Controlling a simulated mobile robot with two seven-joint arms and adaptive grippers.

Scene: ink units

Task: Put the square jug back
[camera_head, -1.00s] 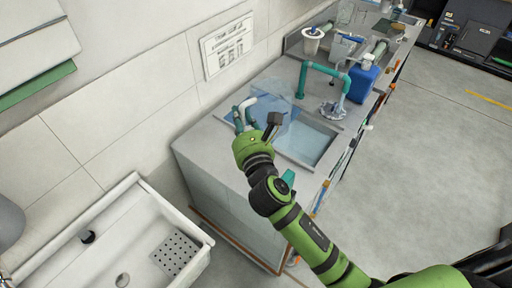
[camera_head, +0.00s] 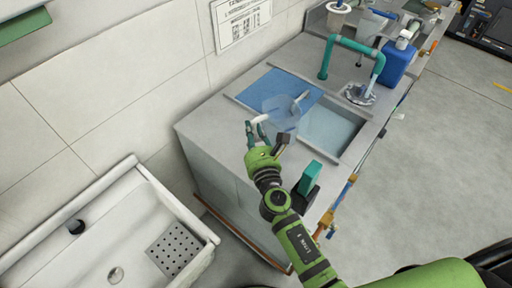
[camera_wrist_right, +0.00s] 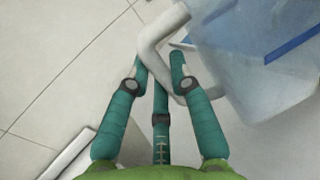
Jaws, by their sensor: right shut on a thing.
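The square jug (camera_head: 281,110) is clear and pale, with a whitish handle. In the head view it is beside the blue panel at the sink's left end. My right gripper (camera_head: 254,132) is shut on the jug's handle, at the wall-side end of the counter. In the right wrist view, the jug's cloudy body (camera_wrist_right: 235,55) fills the upper right. The handle (camera_wrist_right: 160,38) runs between the teal fingertips (camera_wrist_right: 161,68). I cannot tell whether the jug's base touches anything. My left gripper is not in view.
The sink basin (camera_head: 328,130) lies right of the jug, with a blue panel (camera_head: 283,88) behind. A teal pipe tap (camera_head: 345,44) and a blue canister (camera_head: 396,66) stand farther back. Bare grey counter (camera_head: 215,118) lies left. A white trough (camera_head: 120,225) is lower left.

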